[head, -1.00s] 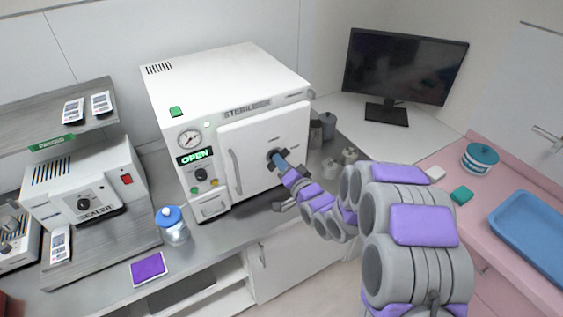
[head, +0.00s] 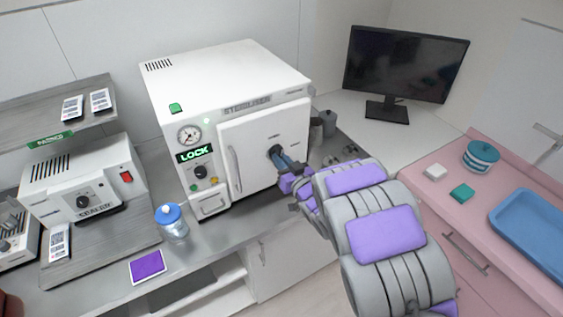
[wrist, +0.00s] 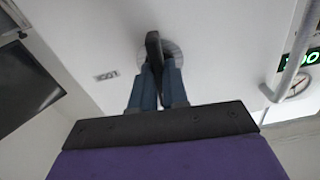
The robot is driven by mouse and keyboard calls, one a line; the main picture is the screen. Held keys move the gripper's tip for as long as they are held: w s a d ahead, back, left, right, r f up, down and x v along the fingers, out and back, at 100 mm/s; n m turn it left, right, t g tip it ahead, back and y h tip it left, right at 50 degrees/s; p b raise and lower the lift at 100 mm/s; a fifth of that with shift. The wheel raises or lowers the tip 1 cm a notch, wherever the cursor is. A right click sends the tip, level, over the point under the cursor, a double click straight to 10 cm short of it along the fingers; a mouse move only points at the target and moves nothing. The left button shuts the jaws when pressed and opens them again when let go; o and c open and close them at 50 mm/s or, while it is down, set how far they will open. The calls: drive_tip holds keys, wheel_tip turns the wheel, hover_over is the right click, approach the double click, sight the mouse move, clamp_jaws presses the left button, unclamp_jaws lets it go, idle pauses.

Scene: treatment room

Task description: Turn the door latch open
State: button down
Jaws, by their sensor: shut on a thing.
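The white sterilizer (head: 235,95) stands on the counter with its front door (head: 255,165) shut against the body. The door latch, a dark lever on a round grey base, sits on the door face (wrist: 153,46); in the head view its dark base (head: 275,152) shows beside my fingers. My gripper (wrist: 158,72) has its two blue fingers closed around the lever. In the head view my gripper (head: 284,160) reaches the latch from the right and partly hides it.
A pale vertical handle (head: 234,170) is on the door's left side. A blue-lidded jar (head: 171,222) and a purple pad (head: 147,266) lie on the counter at left. A monitor (head: 400,70) and a pink counter with a blue tray (head: 535,225) are at right.

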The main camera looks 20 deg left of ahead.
drive_tip(key=shift+f+n, duration=0.3)
drive_tip(key=shift+n, duration=0.3)
drive_tip(key=c, duration=1.3)
unclamp_jaws()
drive_tip(key=shift+w, duration=0.1)
drive_tip(key=shift+o, duration=0.8)
drive_tip(key=shift+r, duration=0.15)
